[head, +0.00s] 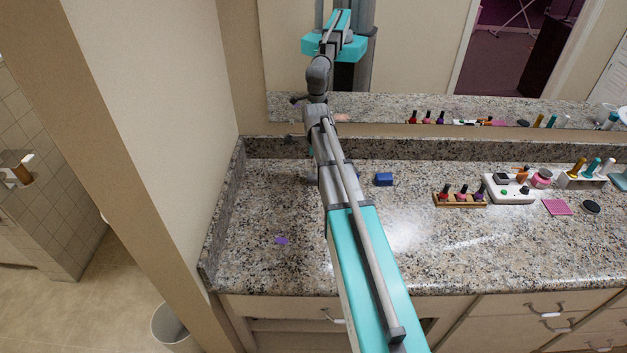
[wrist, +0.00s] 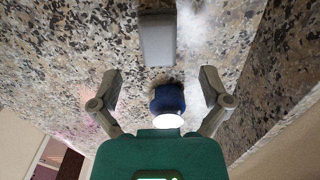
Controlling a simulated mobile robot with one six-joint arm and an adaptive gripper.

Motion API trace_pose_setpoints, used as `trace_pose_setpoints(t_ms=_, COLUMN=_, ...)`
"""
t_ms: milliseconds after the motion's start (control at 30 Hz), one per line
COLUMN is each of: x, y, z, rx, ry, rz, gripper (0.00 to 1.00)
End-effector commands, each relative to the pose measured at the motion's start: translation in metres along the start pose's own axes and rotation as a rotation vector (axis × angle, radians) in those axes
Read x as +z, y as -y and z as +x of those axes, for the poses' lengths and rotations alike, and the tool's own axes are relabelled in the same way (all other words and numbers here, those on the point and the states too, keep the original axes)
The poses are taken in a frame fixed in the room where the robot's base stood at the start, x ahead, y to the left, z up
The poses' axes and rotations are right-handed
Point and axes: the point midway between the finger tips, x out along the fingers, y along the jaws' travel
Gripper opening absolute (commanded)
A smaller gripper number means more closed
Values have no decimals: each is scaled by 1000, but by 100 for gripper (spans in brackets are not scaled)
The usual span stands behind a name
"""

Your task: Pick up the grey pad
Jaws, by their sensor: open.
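The grey pad (wrist: 157,40) lies on the speckled granite counter in the wrist view, at top centre, as a small rounded block. My gripper (wrist: 160,80) is open in that view, with its two fingers wide apart. The pad is beyond the fingertips and near the line midway between them, with nothing touching it. In the head view my arm covers the spot around the gripper, and I cannot make out the pad there.
A blue rounded thing with a bright white end (wrist: 168,103) shows between my fingers. In the head view, a blue block (head: 384,179) lies right of my arm and a purple scrap (head: 281,240) left. A wooden polish rack (head: 460,201) and white tray (head: 509,190) stand farther right.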

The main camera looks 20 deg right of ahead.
Motion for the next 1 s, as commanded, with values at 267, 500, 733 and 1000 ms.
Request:
trace_pose_setpoints(t_ms=267, x=0, y=0, z=5, rx=0, ry=0, rz=0, gripper=97)
trace_pose_setpoints(t_ms=500, x=1, y=0, z=22, rx=0, ry=0, rz=0, gripper=97)
trace_pose_setpoints(t_ms=733, x=2, y=0, z=39, rx=0, ry=0, rz=0, gripper=97)
trace_pose_setpoints(t_ms=1000, x=2, y=0, z=52, rx=0, ry=0, rz=0, gripper=97)
